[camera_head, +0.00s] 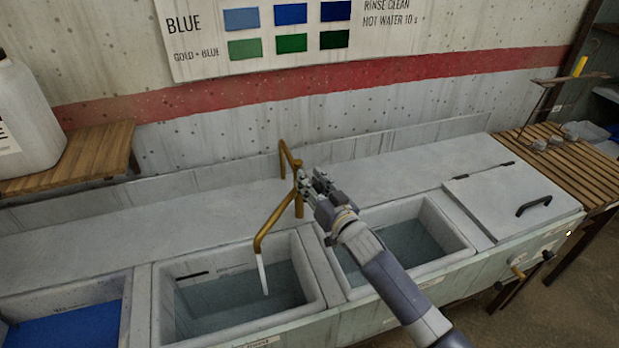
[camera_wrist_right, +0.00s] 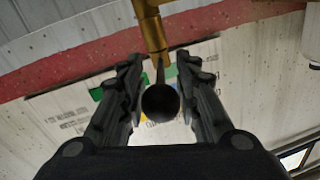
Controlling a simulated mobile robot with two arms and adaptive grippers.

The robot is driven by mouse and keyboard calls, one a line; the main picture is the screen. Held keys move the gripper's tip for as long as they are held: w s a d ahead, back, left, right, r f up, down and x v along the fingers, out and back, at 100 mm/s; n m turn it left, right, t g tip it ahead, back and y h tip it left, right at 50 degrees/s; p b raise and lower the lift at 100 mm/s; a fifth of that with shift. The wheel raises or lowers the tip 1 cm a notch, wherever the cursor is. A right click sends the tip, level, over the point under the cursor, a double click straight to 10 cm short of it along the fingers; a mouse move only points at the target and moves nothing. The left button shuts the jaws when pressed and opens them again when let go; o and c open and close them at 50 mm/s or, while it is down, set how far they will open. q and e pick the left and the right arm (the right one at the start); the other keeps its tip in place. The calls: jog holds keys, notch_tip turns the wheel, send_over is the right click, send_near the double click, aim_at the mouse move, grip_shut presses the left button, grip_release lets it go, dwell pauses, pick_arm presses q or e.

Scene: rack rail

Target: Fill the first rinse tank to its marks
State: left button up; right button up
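The first rinse tank (camera_head: 312,270) is a grey stone basin with clear water (camera_head: 235,297) in it. A short dark mark (camera_head: 193,275) shows on its back wall, above the water surface. A brass tap spout (camera_head: 270,232) reaches over this tank, and a thin white stream (camera_head: 263,274) runs from its end. My right gripper (camera_head: 318,180) is at the tap's upright. In the right wrist view, its fingers (camera_wrist_right: 158,72) stand apart on either side of a dark round knob (camera_wrist_right: 160,103), with brass pipe (camera_wrist_right: 150,30) beyond. My left gripper is not in view.
A basin of blue liquid (camera_head: 65,326) lies left. A second water-filled basin (camera_head: 440,215) is right, partly behind my right arm. Further right are a lidded basin (camera_head: 512,203) and a slatted wooden table (camera_head: 590,178). A white jug (camera_head: 25,125) stands on a wooden shelf (camera_head: 95,155).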

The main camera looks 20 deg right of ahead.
jog(key=shift+w+a, duration=0.15)
jog(key=shift+w, duration=0.4)
grip_shut()
jog(key=shift+f, duration=0.1)
